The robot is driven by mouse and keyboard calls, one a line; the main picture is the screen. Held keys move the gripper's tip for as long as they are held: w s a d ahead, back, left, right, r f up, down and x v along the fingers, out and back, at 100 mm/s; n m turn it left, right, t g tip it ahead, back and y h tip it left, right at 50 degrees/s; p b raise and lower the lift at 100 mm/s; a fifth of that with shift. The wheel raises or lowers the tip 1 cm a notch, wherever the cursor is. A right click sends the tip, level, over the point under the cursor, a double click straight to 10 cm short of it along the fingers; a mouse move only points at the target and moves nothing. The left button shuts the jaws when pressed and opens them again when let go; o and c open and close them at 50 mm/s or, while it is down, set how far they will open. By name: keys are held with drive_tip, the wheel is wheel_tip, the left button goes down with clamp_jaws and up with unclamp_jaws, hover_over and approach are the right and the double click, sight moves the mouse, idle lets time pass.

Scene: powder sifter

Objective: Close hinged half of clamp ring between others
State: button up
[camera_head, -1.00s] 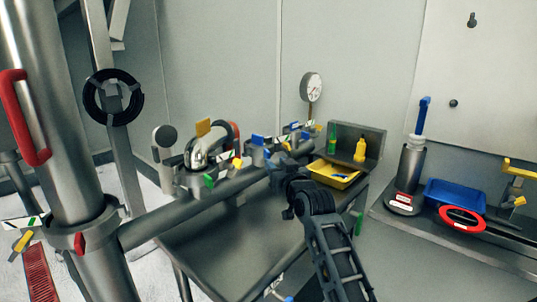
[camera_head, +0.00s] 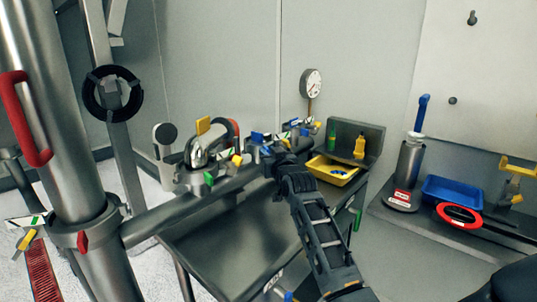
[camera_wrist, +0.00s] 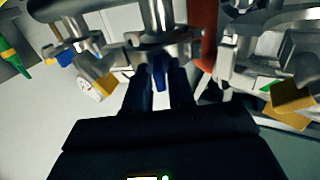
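Metal clamps with coloured tabs sit in a row along the horizontal pipe; a blue-tabbed one (camera_head: 258,138) is near my gripper (camera_head: 279,157). In the wrist view, a metal clamp ring (camera_wrist: 160,45) lies straight ahead, with a blue tab (camera_wrist: 158,74) hanging from it. My gripper's dark fingers (camera_wrist: 161,84) stand apart on either side of this tab; contact is not clear. Other clamp parts flank it, with a yellow-and-white tab (camera_wrist: 97,86) at left and a yellow tab (camera_wrist: 292,103) at right. The ring's hinge is not clearly visible.
A grey table (camera_head: 225,255) stands below the pipe. A pressure gauge (camera_head: 311,83) stands at the back. A blue tray (camera_head: 453,192) and red ring (camera_head: 459,216) lie on the right bench.

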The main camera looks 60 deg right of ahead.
sight(274, 145)
clamp_jaws()
drive_tip(key=shift+f, duration=0.1)
drive_tip(key=d+n+t+y+b, duration=0.1)
drive_tip(key=y+b, duration=0.1)
drive_tip(key=b, duration=0.4)
drive_tip(key=d+n+t+y+b, duration=0.1)
drive_tip(key=n+t+y+b, duration=0.1)
drive_tip(key=b, duration=0.3)
drive_tip(key=shift+d+b, duration=0.25)
drive_tip(key=shift+b, duration=0.1)
